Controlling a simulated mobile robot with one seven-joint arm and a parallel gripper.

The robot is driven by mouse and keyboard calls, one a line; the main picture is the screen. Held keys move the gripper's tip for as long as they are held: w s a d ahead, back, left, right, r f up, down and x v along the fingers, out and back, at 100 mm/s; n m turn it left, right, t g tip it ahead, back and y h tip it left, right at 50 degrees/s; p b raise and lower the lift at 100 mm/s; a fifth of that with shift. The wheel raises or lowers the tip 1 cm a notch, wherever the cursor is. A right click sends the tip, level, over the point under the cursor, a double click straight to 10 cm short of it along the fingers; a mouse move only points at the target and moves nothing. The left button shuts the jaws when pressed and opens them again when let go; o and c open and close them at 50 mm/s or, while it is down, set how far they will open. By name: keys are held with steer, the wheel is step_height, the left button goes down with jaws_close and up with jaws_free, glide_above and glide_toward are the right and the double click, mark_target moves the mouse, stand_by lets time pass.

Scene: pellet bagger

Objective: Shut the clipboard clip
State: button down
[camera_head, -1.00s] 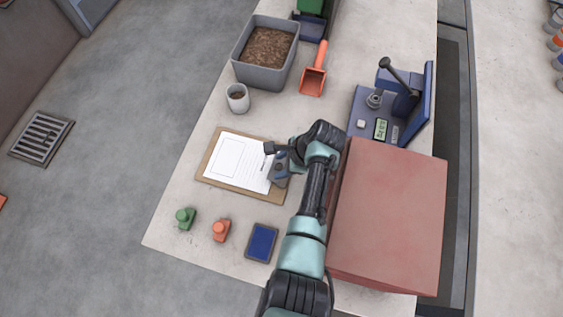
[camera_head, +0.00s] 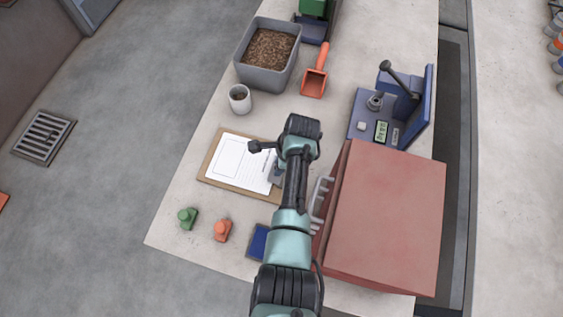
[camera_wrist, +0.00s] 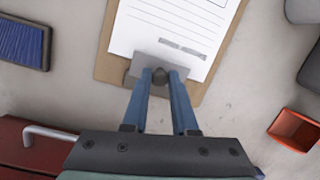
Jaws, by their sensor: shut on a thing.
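The clipboard (camera_head: 211,173) lies flat on the bench with a white printed sheet on it. It also shows at the top of the wrist view (camera_wrist: 104,62). Its grey metal clip (camera_wrist: 142,63) sits at the clipboard's near edge in the wrist view, over the sheet's end. A small dark round knob stands on the clip. My gripper (camera_wrist: 160,77) has its two blue fingers closed about this knob. In the head view my arm covers most of the clip and the fingers. How far the clip stands open cannot be told.
A red box (camera_head: 387,225) with a grey handle stands close on the right of my arm. A blue pad (camera_head: 258,241), an orange stamp (camera_head: 222,230) and a green stamp (camera_head: 187,217) lie in front. A cup (camera_head: 239,99), pellet bin (camera_head: 243,72) and orange scoop (camera_head: 314,82) stand behind.

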steer(key=shift+w+a+f+h+b, duration=0.2)
steer(key=shift+a+h+b, duration=0.2)
steer(key=shift+h, duration=0.5)
steer(key=shift+a+f+g+h+b, duration=0.2)
steer(key=shift+g+h+b, duration=0.35)
steer(key=shift+h, duration=0.25)
steer(key=shift+r, duration=0.1)
steer(key=c, duration=0.7)
jaws_free()
step_height(320, 180, up, 13)
steer(key=a, duration=0.1)
steer(key=shift+a+b, duration=0.25)
steer(key=shift+b, duration=0.05)
steer(key=shift+w, duration=0.1)
